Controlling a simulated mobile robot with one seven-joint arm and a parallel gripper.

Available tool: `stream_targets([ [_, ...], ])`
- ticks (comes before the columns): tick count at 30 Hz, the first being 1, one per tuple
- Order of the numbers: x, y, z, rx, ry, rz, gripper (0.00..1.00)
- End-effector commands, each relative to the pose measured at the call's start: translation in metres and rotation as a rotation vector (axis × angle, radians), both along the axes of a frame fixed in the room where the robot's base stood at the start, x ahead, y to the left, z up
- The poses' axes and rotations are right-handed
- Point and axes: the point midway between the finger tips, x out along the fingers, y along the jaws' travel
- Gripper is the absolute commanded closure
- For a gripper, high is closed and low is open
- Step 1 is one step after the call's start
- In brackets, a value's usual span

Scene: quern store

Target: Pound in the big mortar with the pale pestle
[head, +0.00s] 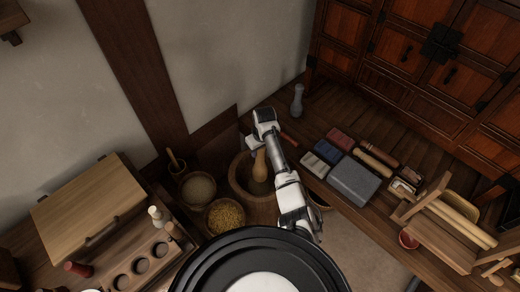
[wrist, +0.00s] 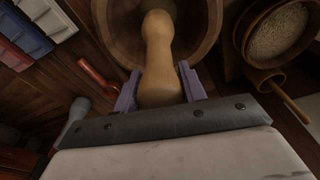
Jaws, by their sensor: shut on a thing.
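The big mortar (head: 237,187) is a wide brown wooden bowl on the floor, left of my arm in the head view. It also shows at the top of the wrist view (wrist: 118,40). The pale pestle (head: 260,166) is a tan wooden club standing in the mortar's opening. In the wrist view the pestle (wrist: 158,50) runs from between my fingers into the bowl. My gripper (wrist: 160,92) is shut on the pestle, with a purple finger on each side. Whether the pestle's lower end touches the mortar's bottom cannot be told.
Two grain bowls, one greyish (head: 197,189) and one yellow (head: 226,217), stand close left of the mortar. A grey bottle-shaped object (head: 297,100) stands behind, and a red-handled tool (wrist: 97,75) lies beside the mortar. A grey block (head: 353,181) and several cloth bundles lie to the right.

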Motion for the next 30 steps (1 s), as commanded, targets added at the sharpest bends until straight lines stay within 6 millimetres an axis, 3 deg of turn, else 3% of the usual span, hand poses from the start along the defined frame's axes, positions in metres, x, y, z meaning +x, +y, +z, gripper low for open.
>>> stream_targets([
  [10,0.000,0.000,-0.007,0.001,-0.001,0.000,0.91],
  [21,0.001,0.001,-0.072,0.000,-0.001,0.001,0.91],
  [30,0.001,0.000,-0.076,0.001,-0.003,0.001,0.91],
])
